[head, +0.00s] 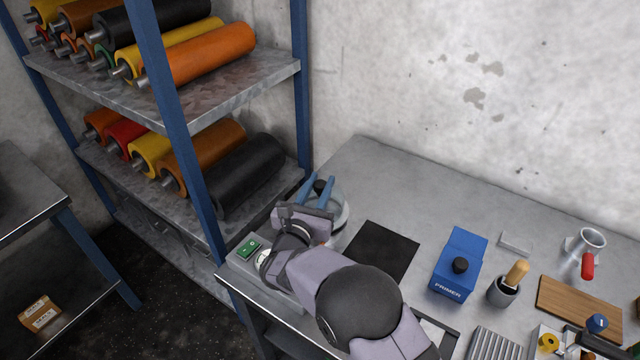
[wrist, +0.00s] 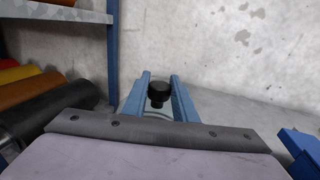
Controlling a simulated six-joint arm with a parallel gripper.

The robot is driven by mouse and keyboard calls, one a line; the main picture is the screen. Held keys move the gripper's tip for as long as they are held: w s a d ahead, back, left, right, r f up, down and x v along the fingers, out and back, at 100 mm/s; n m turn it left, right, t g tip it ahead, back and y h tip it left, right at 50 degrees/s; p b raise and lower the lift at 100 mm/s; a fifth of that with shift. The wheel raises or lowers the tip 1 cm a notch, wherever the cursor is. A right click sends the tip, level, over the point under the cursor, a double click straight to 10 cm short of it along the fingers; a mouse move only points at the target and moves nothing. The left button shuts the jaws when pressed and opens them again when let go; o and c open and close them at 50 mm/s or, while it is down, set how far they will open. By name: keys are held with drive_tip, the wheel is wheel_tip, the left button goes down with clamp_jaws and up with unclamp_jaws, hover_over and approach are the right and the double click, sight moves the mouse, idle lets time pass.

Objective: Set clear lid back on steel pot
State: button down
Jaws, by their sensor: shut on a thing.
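My gripper (head: 318,184) is at the back left of the grey bench, its blue fingers shut on the black knob of the clear lid. The knob (wrist: 159,92) sits between the two fingertips (wrist: 160,84) in the wrist view. The clear lid (head: 340,192) shows faintly around the fingers in the head view. The pale rounded steel pot (head: 342,216) shows just below the lid, mostly hidden by my gripper. I cannot tell whether the lid rests on the pot or is just above it.
A black mat (head: 378,251) lies right of the pot. A blue primer box (head: 459,268), a brush cup (head: 503,291) and a wooden board (head: 578,307) stand farther right. A green switch (head: 248,247) is at the left edge. A shelf of rollers (head: 240,105) stands close on the left.

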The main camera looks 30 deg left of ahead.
drive_tip(key=shift+f+b, duration=0.55)
drive_tip(key=shift+b, duration=0.2)
drive_tip(key=c, duration=1.4)
unclamp_jaws()
drive_tip(key=shift+c, duration=0.2)
drive_tip(key=shift+r+p, duration=0.8)
drive_tip(key=shift+p, duration=0.2)
drive_tip(key=b+v, duration=0.3)
drive_tip(key=v, duration=0.9)
drive_tip(key=shift+f+b, duration=0.25)
drive_tip(key=shift+b, duration=0.15)
